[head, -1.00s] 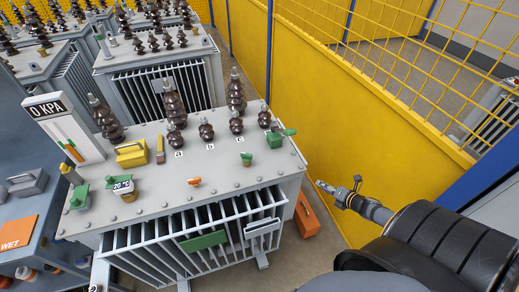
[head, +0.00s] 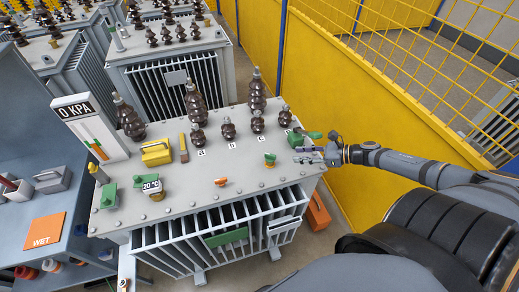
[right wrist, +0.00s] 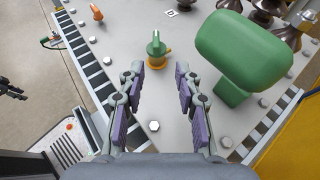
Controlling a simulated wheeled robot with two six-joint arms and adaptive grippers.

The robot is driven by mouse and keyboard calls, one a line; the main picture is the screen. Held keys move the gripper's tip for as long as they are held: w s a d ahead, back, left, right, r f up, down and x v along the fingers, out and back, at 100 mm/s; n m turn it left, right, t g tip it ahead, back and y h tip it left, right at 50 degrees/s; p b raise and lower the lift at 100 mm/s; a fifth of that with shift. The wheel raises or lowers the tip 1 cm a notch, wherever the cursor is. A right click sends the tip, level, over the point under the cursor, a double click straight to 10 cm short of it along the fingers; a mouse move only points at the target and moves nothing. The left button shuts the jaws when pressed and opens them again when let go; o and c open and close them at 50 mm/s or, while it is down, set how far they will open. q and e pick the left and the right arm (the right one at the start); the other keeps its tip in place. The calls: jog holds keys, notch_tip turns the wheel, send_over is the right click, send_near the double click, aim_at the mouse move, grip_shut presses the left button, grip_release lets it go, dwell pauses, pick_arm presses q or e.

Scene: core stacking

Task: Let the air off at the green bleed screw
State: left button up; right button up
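A small green-topped screw with an orange base (head: 270,159), likely the bleed screw, stands upright on the grey transformer lid (head: 180,200). In the right wrist view the green screw (right wrist: 157,46) stands ahead of the fingertips, about midway between them. My right gripper (head: 308,155) is over the lid's right edge, to the right of the screw and apart from it. Its purple-padded fingers (right wrist: 159,75) are spread with nothing between them. A larger green valve (head: 302,136) sits close behind the gripper; it shows as a big green block (right wrist: 242,50) in the right wrist view.
Dark bushings (head: 228,129) stand along the lid's back. A 0 KPA gauge (head: 92,128), a yellow-handled item (head: 156,153) and green fittings are on the left. An orange fitting (head: 221,181) is near the front. A yellow wall (head: 385,125) rises on the right.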

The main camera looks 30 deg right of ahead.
aim_at(272, 155)
jog(key=w+a+b, duration=0.1)
jog(key=a+f+b, duration=0.1)
jog(key=b, duration=0.1)
jog(key=shift+w+a+f+n+b, duration=0.1)
jog(key=shift+w+f+n+b, duration=0.1)
jog(key=shift+w+n+b, duration=0.15)
jog(key=b+x, duration=0.3)
jog(key=x, duration=0.1)
jog(key=shift+w+a+f+b, duration=0.15)
jog(key=shift+w+a+b, duration=0.4)
jog(key=shift+w+a, duration=0.35)
jog(key=shift+w+a+f, duration=0.15)
jog(key=shift+w+a, duration=0.1)
jog(key=shift+w, duration=0.05)
pick_arm(q)
notch_tip(272, 155, down, 8)
jog(key=s, duration=0.1)
jog(key=shift+d, duration=0.4)
pick_arm(e)
jog(key=shift+w+a, duration=0.1)
pick_arm(q)
jog(key=shift+s, duration=0.1)
jog(key=shift+s, duration=0.1)
pick_arm(e)
grip_shut()
